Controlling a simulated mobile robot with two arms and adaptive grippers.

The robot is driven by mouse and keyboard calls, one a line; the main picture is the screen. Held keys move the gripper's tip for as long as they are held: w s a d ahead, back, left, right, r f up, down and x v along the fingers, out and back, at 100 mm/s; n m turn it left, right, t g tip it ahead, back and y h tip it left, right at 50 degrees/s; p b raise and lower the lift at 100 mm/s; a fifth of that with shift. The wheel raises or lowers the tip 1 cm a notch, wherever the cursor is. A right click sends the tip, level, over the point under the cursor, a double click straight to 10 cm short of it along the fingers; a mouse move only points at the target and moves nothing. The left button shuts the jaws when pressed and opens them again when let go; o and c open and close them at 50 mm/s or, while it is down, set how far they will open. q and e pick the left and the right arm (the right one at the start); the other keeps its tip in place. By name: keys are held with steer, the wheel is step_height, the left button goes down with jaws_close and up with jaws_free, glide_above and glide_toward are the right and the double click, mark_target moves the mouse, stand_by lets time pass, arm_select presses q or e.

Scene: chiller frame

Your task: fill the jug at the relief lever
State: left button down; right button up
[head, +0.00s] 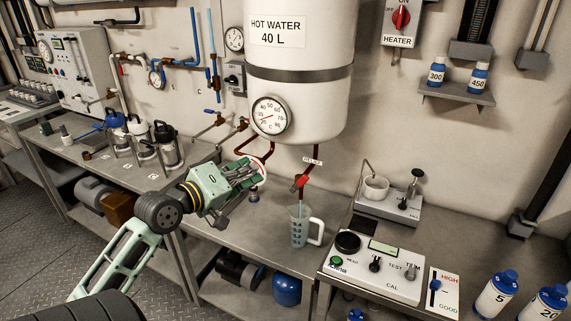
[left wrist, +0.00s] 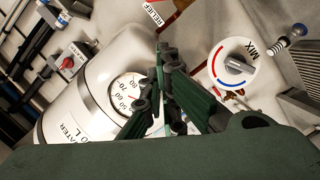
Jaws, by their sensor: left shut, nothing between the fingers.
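The jug (head: 299,228), clear with teal markings and a white handle on its right, stands upright on the bench under the relief pipe. I cannot tell its fill level. The red relief lever (head: 301,181) sits on that pipe below the white tank, beside a RELIEF label (head: 312,162); the label also shows at the top of the left wrist view (left wrist: 152,14). My left gripper (head: 258,167) is shut and empty, left of the lever and apart from it. In the left wrist view its fingers (left wrist: 163,58) point up between the tank's gauge and the MIX dial. My right gripper is not in view.
The hot water tank (head: 299,100) with its round gauge (head: 270,115) hangs above. A MIX dial (left wrist: 234,66) is beside the fingers in the left wrist view. A test unit (head: 372,266) stands right of the jug.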

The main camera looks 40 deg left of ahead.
arm_select(q)
steer(key=w+d+f+p, duration=0.3)
steer(key=w+p, duration=0.1)
steer(key=w, duration=0.6)
steer(key=shift+w+f, duration=0.25)
steer(key=shift+f, duration=0.05)
steer(key=shift+w, duration=0.1)
